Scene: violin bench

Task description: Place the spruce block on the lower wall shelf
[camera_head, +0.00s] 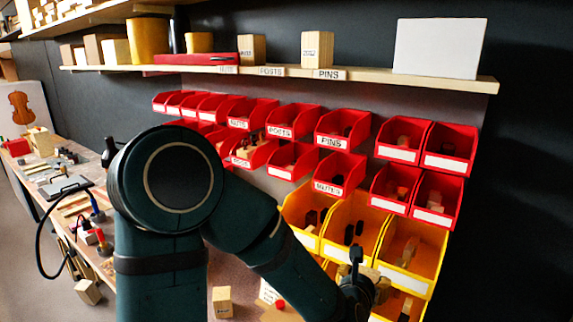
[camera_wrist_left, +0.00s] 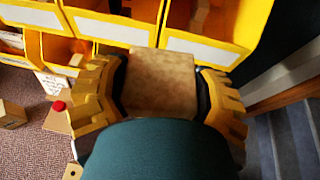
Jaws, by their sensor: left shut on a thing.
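My left gripper (camera_wrist_left: 162,88) is shut on a pale tan wooden block, the spruce block (camera_wrist_left: 160,75), which sits between its two fingers in the left wrist view. In the head view my left gripper (camera_head: 368,290) is low at the right, in front of the yellow bins, and the block there is mostly hidden. The lower wall shelf (camera_head: 370,80) is a pale board high across the head view, well above the gripper. My right gripper is in neither view.
The shelf carries wooden blocks (camera_head: 317,48), a red case (camera_head: 196,59) and a white panel (camera_head: 440,48), with bare board between them. Red bins (camera_head: 343,130) and yellow bins (camera_head: 411,250) hang below. Another shelf (camera_head: 95,18) is above left. A workbench (camera_head: 60,180) stands left.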

